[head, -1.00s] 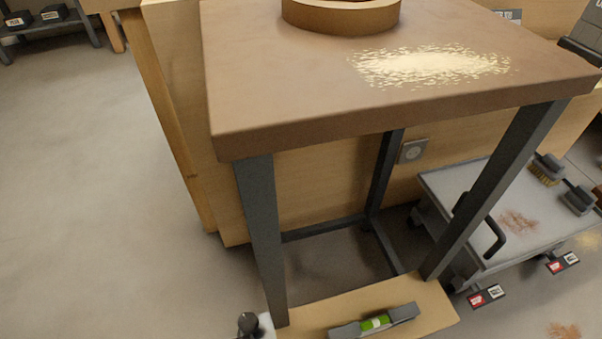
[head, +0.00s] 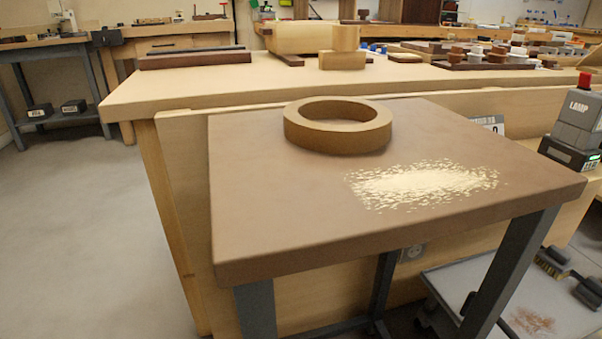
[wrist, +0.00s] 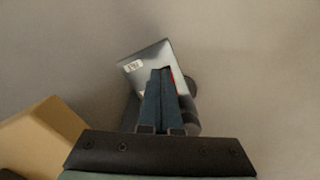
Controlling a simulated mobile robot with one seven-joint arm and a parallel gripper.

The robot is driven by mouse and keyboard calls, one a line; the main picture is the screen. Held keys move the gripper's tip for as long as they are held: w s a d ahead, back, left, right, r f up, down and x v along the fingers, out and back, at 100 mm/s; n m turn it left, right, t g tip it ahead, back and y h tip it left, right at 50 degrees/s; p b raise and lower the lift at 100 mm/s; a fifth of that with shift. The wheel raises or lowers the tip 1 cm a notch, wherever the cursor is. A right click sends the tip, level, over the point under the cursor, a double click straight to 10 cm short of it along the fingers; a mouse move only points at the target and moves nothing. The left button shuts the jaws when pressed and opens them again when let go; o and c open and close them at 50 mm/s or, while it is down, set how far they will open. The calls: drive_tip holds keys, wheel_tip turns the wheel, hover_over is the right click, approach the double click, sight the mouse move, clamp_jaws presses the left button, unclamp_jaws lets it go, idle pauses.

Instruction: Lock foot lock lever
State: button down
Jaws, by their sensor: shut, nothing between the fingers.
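In the wrist view, my gripper (wrist: 161,78) is shut, with its two dark fingers together and nothing between them. It points at a grey metal plate (wrist: 140,61) with a small white label. Dark rounded parts (wrist: 189,86) show beside the fingers, with a small bit of red near the fingertips. These look like the foot lock lever's parts, but the fingers cover much of them. I cannot tell whether the fingers touch them or how the lever is set. The head view shows neither my gripper nor the lever.
A brown-topped stand (head: 290,245) carries a wooden ring (head: 300,133) and a pale shavings patch. A long bench (head: 180,95) stands behind it. A grey cart (head: 505,310) is at lower right. A wooden board (wrist: 45,135) lies left in the wrist view. Left floor is clear.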

drive_tip(key=shift+s+d+r+p, duration=0.15)
drive_tip(key=shift+s+r+p, duration=0.35)
drive_tip(key=shift+r+p, duration=0.5)
wheel_tip(320, 180, up, 7)
drive_tip(key=p, duration=0.8)
drive_tip(key=shift+f, duration=0.2)
